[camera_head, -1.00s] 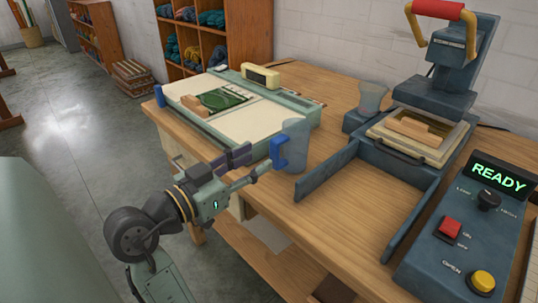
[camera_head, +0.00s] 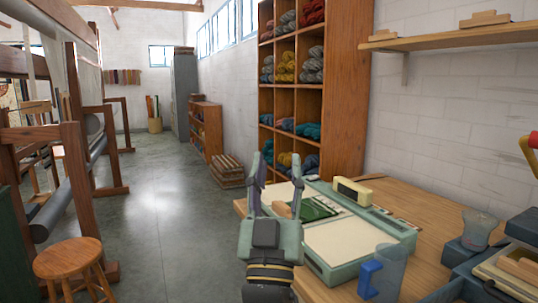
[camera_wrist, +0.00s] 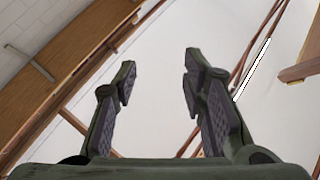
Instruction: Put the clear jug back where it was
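The clear jug (camera_head: 393,272) with a blue handle (camera_head: 369,279) stands upright at the front edge of the wooden table, low in the head view; its base is cut off by the frame. My gripper (camera_head: 275,168) is raised with its fingers pointing up, left of the jug and apart from it. Its fingers are spread and nothing is between them. The wrist view shows the same open, empty fingers (camera_wrist: 158,85) against the ceiling.
A pale green flat machine (camera_head: 345,243) lies on the table (camera_head: 432,262) behind my gripper. A smaller clear cup (camera_head: 479,229) sits on a dark block (camera_head: 467,250) at right. A wool shelf (camera_head: 343,90) stands behind. A stool (camera_head: 68,258) is at left, with open floor (camera_head: 170,225) between.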

